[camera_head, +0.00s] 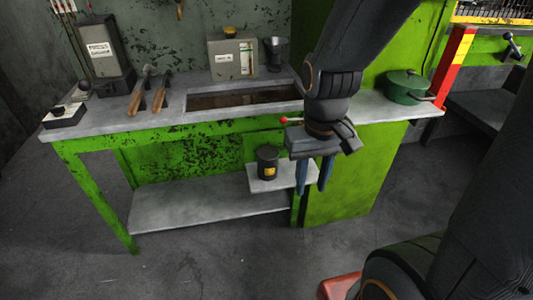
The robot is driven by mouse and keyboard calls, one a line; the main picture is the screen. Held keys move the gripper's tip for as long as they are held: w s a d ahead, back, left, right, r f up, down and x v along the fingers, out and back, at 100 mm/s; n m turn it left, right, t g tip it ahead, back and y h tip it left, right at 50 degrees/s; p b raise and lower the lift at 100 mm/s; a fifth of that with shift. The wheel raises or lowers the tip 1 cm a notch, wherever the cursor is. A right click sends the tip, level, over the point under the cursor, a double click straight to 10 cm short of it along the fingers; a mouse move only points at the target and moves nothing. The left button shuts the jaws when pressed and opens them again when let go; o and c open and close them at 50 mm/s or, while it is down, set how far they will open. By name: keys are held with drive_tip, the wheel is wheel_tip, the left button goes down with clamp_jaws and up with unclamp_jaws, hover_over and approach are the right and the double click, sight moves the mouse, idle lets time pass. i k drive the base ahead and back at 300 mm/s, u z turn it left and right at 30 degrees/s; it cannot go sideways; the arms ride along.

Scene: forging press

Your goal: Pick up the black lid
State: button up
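My gripper (314,190) hangs down in front of the green workbench, with its two blue-grey fingers apart and nothing seen between them. A small dark canister (267,163) with a yellow mark stands upright on a pale shelf, left of the fingers and apart from them. Its dark top may be a lid, but I cannot tell. A dark green pot (405,93) with a green top and handles stands on the counter at the right. I cannot clearly make out a separate black lid.
The grey counter (150,119) has a sunken trough, tools with wooden handles (137,98) and a grey box (232,58). A lever with a red knob (284,120) sticks out near my wrist. A small pale shelf (262,185) holds the canister. The floor at front left is clear.

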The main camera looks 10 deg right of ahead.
sight(265, 153)
drive_tip(key=u, duration=0.4)
drive_tip(key=k, duration=0.5)
drive_tip(key=u, duration=0.95)
drive_tip(key=k, duration=0.85)
drive_tip(key=u, duration=0.7)
drive_tip(key=i, duration=1.4)
drive_tip(key=z, duration=0.65)
drive_tip(key=i, duration=0.9)
drive_tip(key=z, duration=1.4)
drive_tip(key=i, duration=0.65)
drive_tip(key=z, duration=0.65)
